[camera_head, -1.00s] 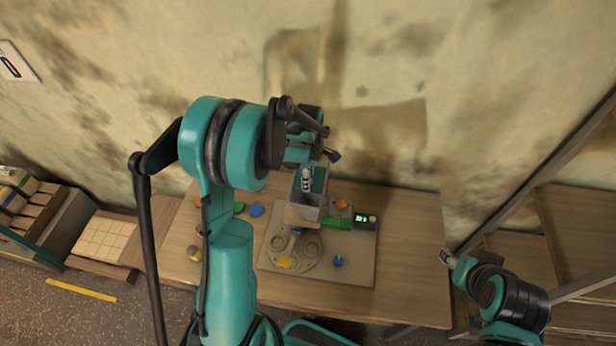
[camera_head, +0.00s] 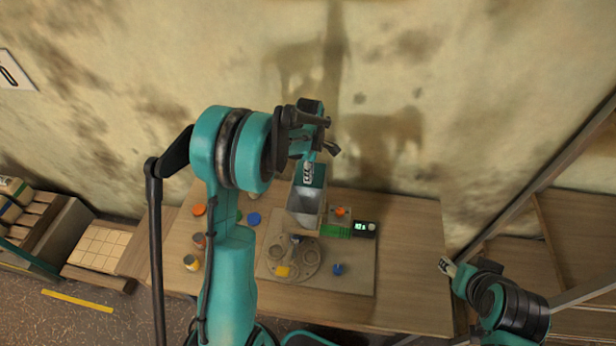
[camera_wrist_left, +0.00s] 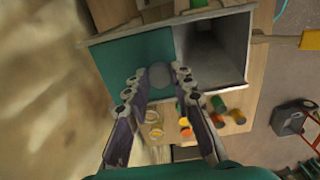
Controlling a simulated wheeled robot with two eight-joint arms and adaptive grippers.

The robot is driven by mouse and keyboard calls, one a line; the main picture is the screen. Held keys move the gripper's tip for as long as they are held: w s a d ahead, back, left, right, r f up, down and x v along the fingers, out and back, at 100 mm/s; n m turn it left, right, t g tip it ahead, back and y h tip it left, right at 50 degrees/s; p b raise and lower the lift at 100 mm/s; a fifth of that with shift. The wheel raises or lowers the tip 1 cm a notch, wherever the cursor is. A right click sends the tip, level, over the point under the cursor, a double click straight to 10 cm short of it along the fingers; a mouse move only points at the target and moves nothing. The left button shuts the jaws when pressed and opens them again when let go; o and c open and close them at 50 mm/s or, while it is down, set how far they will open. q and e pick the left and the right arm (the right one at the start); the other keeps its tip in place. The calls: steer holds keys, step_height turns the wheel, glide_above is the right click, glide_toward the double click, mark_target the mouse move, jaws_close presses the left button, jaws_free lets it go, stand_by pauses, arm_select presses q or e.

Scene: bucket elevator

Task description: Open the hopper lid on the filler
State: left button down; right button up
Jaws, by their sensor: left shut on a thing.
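The filler's hopper (camera_head: 305,207) is a grey box standing on the board, its open mouth showing a bare grey inside. The teal hopper lid (camera_head: 319,176) is at the wall side of the mouth. In the left wrist view the lid (camera_wrist_left: 125,62) lies left of the open grey hopper mouth (camera_wrist_left: 212,50). My left gripper (camera_head: 308,175) is shut on the lid's round grey knob (camera_wrist_left: 160,76), which shows between its fingertips (camera_wrist_left: 158,82). My right gripper (camera_head: 446,267) hangs at the right end of the table; its jaws are too small to read.
The board (camera_head: 350,280) carries a round disc (camera_head: 293,262), a green-lit display (camera_head: 364,228), a yellow piece (camera_head: 283,271) and a blue knob (camera_head: 338,269). Coloured jars (camera_head: 192,263) stand at the table's left. The stained wall (camera_head: 385,70) rises close behind. The table's right side is clear.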

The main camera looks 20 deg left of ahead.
arm_select(q)
steer(key=c, duration=1.3)
jaws_free()
steer(key=shift+r, duration=0.1)
step_height(320, 180, up, 12)
steer(key=shift+f, duration=0.1)
steer(key=shift+s, duration=0.1)
